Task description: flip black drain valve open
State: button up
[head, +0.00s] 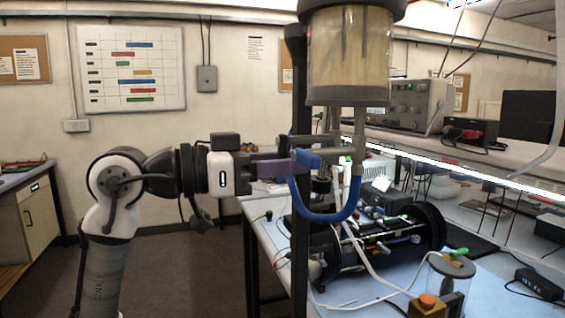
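A sealed clear cylinder (350,55) with dark end caps and tan contents hangs at the top centre, with grey pipes (347,127) below it. A small dark fitting (321,184) sits among the pipes and may be the black drain valve; its handle position cannot be made out. My gripper (288,166) reaches in from the left, level, at the dark upright post below the cylinder. Purple and blue parts show at its tip, overlapping the post and a blue hose (335,215). Its finger gap is hidden, and contact with the valve cannot be told.
The dark post (298,240) stands close to my gripper. A black-ended horizontal cylinder (385,240) with tubes lies on the blue bench (390,290). A clear jar (448,280) and an orange button (428,302) are at the front. Floor at lower left is clear.

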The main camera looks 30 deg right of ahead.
jog(key=b+v, duration=0.3)
jog(key=v, duration=1)
jog(key=shift+a, duration=0.35)
jog(key=shift+w, duration=0.1)
